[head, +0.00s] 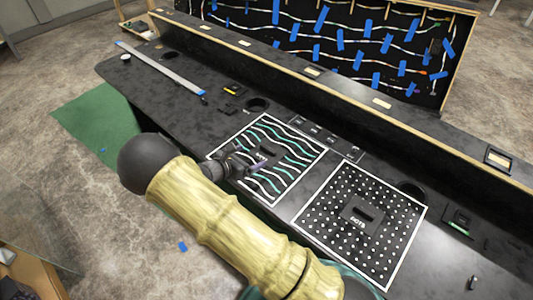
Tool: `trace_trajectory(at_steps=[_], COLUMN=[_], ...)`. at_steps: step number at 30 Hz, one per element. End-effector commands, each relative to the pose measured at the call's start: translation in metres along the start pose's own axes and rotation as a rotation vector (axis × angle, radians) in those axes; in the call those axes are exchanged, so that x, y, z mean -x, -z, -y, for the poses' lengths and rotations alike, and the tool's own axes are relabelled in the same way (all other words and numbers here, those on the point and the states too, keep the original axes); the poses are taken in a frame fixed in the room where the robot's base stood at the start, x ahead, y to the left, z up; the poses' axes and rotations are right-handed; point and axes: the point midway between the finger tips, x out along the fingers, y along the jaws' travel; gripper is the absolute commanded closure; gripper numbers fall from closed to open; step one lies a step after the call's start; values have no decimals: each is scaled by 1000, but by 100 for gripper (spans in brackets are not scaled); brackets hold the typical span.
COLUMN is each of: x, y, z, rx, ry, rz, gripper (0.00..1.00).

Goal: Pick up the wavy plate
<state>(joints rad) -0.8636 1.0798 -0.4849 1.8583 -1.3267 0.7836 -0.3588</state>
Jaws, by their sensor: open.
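The wavy plate (297,148) is a black square with white and green wavy lines and a white border. It lies flat on the black console top, near its front edge. A dark raised handle (268,153) with a small label stands at its middle. My gripper (247,163) is over the left part of the plate, close beside the handle. It is open and nothing shows between its fingers. My gripper and wrist hide the plate's left edge. I cannot tell whether the fingers touch the plate.
A dotted plate (331,218) with its own dark handle lies to the right. Small dark switches (318,131) sit behind the wavy plate. A raised ledge (330,88) runs along the back, before a board with blue tape (340,40). A long light strip (160,67) lies at the left.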

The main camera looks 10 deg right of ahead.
Motion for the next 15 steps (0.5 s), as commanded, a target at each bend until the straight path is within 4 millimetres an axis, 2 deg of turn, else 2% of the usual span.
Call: trace_trajectory(at_steps=[7,10,15], x=[-40,-48,-50], y=[0,0,0], z=[0,-1,0], rx=[1,-1,-1], ry=[-1,-1,-1], rz=[1,0,0], gripper=[11,11,11])
